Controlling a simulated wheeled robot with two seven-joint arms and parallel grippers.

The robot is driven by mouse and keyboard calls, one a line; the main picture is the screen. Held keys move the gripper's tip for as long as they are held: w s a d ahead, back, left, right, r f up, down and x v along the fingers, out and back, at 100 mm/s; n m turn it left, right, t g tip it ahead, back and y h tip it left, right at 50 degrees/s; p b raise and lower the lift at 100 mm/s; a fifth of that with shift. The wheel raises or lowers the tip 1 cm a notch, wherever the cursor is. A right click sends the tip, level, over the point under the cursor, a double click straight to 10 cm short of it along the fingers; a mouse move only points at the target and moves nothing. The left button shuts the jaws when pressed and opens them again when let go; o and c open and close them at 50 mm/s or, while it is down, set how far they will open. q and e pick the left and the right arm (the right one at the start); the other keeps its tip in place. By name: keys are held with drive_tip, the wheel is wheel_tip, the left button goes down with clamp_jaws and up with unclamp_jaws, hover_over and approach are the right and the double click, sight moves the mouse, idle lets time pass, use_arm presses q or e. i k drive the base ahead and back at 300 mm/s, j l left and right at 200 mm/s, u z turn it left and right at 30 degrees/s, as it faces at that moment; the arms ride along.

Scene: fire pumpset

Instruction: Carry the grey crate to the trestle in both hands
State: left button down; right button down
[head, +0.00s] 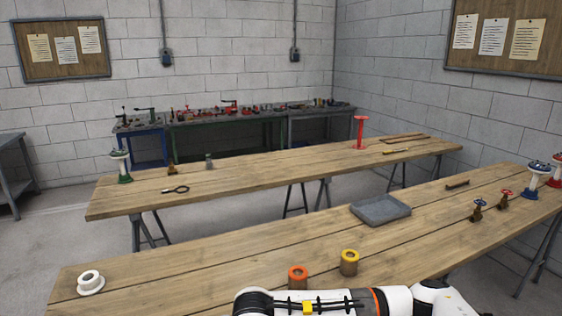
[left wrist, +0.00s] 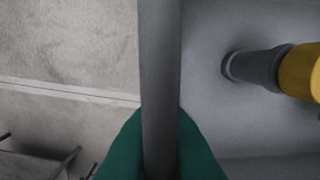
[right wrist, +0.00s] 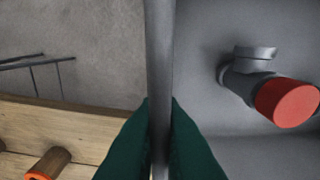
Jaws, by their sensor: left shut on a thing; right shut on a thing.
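The grey crate fills the right side of the left wrist view (left wrist: 260,120) and of the right wrist view (right wrist: 215,125); it is out of the head view. My left gripper (left wrist: 160,140) has its green fingers on either side of the crate's rim. My right gripper (right wrist: 160,140) grips a rim of the crate the same way. Inside the crate lie a grey fitting with a yellow end (left wrist: 295,72) and a grey fitting with a red end (right wrist: 285,103). Two wooden trestle tables stand ahead, a near one (head: 200,250) and a far one (head: 260,165).
The near table holds a grey tray-like slab (head: 380,209), an orange-topped roll (head: 298,278), a yellow-topped roll (head: 349,263), a white flanged piece (head: 90,282) and valves at right. The far table holds a red stand (head: 360,130) and small tools. Its middle is largely clear.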

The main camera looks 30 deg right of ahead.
sight(308, 156)
drive_tip(key=u, duration=2.25)
drive_tip(key=i+l+u, duration=0.2)
drive_tip(key=i+u, duration=0.2)
drive_tip(key=i, duration=0.2)
drive_tip(key=i+l+z, duration=0.15)
drive_tip(key=i, duration=0.35)
drive_tip(key=i+l+z, duration=0.15)
drive_tip(key=i, duration=0.4)
drive_tip(key=i+z, duration=0.9)
drive_tip(key=z, duration=0.2)
drive_tip(key=i+l+z, duration=0.1)
drive_tip(key=i+z, duration=0.8)
drive_tip(key=z, duration=0.15)
drive_tip(key=i+z, duration=0.45)
drive_tip(key=i, duration=1.55)
